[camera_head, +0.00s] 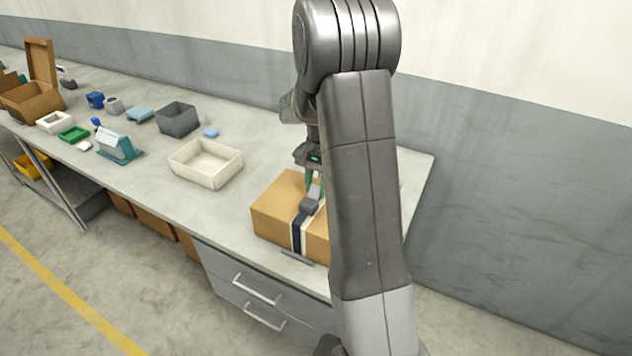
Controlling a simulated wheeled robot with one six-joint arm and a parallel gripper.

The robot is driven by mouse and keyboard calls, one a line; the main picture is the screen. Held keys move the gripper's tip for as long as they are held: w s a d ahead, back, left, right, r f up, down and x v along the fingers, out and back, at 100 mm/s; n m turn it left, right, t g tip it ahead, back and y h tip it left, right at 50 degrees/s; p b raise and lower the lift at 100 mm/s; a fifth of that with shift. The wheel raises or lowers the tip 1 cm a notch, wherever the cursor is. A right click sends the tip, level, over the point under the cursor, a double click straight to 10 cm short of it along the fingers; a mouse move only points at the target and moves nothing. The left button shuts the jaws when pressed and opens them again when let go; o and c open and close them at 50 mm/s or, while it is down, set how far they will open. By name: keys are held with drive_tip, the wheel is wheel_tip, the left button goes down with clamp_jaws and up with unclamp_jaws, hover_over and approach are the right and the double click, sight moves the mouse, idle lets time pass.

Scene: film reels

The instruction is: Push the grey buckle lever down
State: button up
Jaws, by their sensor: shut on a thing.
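The grey buckle lever (309,205) sits on top of a brown cardboard box (271,215) with a dark blue and white strap (297,238) running down its front. The lever looks tilted up, with its upper part reaching toward my gripper. My gripper (314,184) is directly above the box, with its green-tinted fingers at the lever's upper part. It looks shut on the lever, though the fingertips are small here. My own arm hides the right part of the box and some of the gripper.
A cream tray (206,178) stands left of the box with bare bench between them. Further left are a dark grey bin (177,119), a teal stand (120,146), a green tray (74,134) and an open cardboard box (32,101). A wall runs behind the bench.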

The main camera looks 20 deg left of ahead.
drive_tip(key=o, duration=1)
drive_tip(key=shift+r, duration=0.1)
drive_tip(key=r, duration=0.4)
drive_tip(key=w+r+b, duration=0.1)
drive_tip(key=r, duration=0.4)
drive_tip(key=w+r, duration=0.1)
drive_tip(key=r, duration=0.3)
drive_tip(key=shift+d+r+b, duration=0.1)
drive_tip(key=shift+r+b, duration=0.15)
drive_tip(key=shift+b, duration=0.15)
